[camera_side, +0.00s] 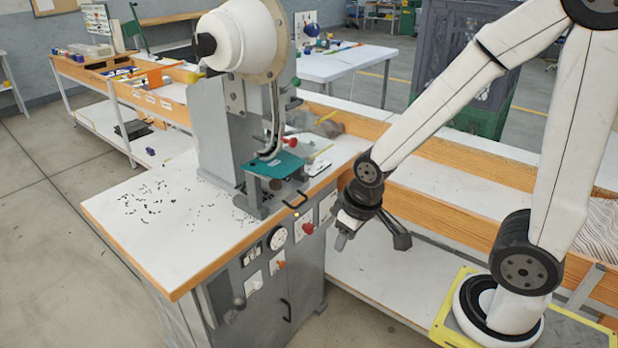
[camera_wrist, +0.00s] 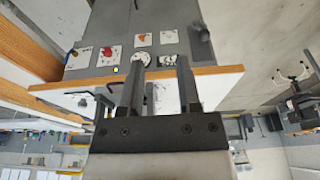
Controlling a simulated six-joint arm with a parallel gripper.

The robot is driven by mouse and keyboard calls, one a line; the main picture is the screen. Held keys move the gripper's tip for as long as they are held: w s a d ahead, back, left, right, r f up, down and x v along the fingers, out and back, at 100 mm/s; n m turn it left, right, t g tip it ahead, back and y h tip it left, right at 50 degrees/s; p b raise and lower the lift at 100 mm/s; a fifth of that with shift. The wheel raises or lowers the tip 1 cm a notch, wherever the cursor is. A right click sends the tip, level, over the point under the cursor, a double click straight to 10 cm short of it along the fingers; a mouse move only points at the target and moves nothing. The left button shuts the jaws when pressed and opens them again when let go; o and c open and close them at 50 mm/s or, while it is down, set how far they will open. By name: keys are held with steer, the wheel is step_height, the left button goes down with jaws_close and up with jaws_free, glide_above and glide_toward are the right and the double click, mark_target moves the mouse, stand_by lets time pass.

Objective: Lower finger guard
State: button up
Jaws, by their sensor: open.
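The eyelet press (camera_side: 215,125) stands on a white-topped bench, with a white motor housing and a teal plate (camera_side: 275,165) at its working point. My gripper (camera_side: 372,232) is open and empty, right of the press bench and apart from the handle. In the wrist view its two fingers (camera_wrist: 160,75) are spread before the bench's wooden edge.
The bench front carries a control panel with a gauge (camera_side: 278,238) and a red knob (camera_side: 308,228); a red button (camera_wrist: 107,50) shows in the wrist view. Small black bits (camera_side: 145,200) lie on the bench top. A long wood-edged shelf (camera_side: 450,190) runs behind my arm.

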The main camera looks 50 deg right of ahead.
steer(key=shift+w, duration=0.1)
steer(key=c, duration=0.3)
steer(key=shift+w+d+r+m, duration=0.2)
steer(key=shift+d+m, duration=0.05)
steer(key=shift+m, duration=0.05)
jaws_close()
steer(key=w+d+r+m+t, duration=0.3)
steer(key=d+r+m, duration=0.5)
steer(key=d, duration=0.3)
steer(key=w+d+r+m+t, duration=0.3)
steer(key=w+d+r+m, duration=0.3)
steer(key=d+r+m, duration=0.3)
steer(key=shift+d+r+t, duration=0.3)
steer(key=shift+d+r, duration=0.55)
steer(key=shift+d, duration=0.1)
